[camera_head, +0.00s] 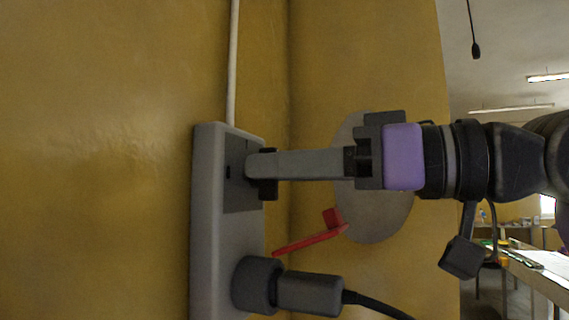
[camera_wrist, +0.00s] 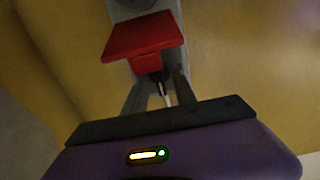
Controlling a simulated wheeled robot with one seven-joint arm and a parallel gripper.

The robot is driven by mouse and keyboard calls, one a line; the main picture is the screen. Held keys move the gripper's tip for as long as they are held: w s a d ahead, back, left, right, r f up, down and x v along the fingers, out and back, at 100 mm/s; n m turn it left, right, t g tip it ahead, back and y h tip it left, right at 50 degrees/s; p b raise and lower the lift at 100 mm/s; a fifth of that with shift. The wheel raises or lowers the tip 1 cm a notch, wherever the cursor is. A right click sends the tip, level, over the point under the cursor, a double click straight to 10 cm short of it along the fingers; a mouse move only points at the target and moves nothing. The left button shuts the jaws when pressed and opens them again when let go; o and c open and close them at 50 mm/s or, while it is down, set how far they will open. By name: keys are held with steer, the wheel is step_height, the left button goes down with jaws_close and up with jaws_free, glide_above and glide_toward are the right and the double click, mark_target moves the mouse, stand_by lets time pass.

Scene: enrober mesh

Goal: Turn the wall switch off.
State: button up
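The wall switch (camera_head: 240,195) is a darker grey plate on the upper part of a light grey box on the yellow wall. My gripper (camera_head: 262,174) reaches in from the right, its fingertips at the plate, touching it or very close. The fingers hide the switch's moving part, so its position does not show. In the wrist view my gripper's fingers (camera_wrist: 162,78) stand apart, with a dark piece and a thin pale strip visible between them. I cannot tell whether they press on anything.
A dark plug (camera_head: 310,292) with a black cable sits in the box (camera_head: 207,230) below the switch. A red angled piece (camera_head: 318,238) sticks out between plug and gripper; it shows close beyond the fingers in the wrist view (camera_wrist: 145,36). A pale conduit (camera_head: 233,60) runs up from the box.

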steer(key=shift+c, duration=0.2)
jaws_close()
steer(key=shift+f+n, duration=0.1)
steer(key=shift+n, duration=0.3)
steer(key=n+b, duration=0.1)
steer(key=n, duration=0.1)
steer(key=shift+s+n, duration=0.1)
steer(key=shift+n, duration=0.3)
steer(key=n+b, duration=0.2)
steer(key=n, duration=0.3)
steer(key=shift+s+a+f, duration=0.1)
steer(key=shift+f, duration=0.05)
steer(key=n+b, duration=0.1)
steer(key=n, duration=0.4)
steer(key=n+b, duration=0.1)
steer(key=n, duration=0.3)
steer(key=shift+f, duration=0.15)
steer(key=shift+n, duration=0.3)
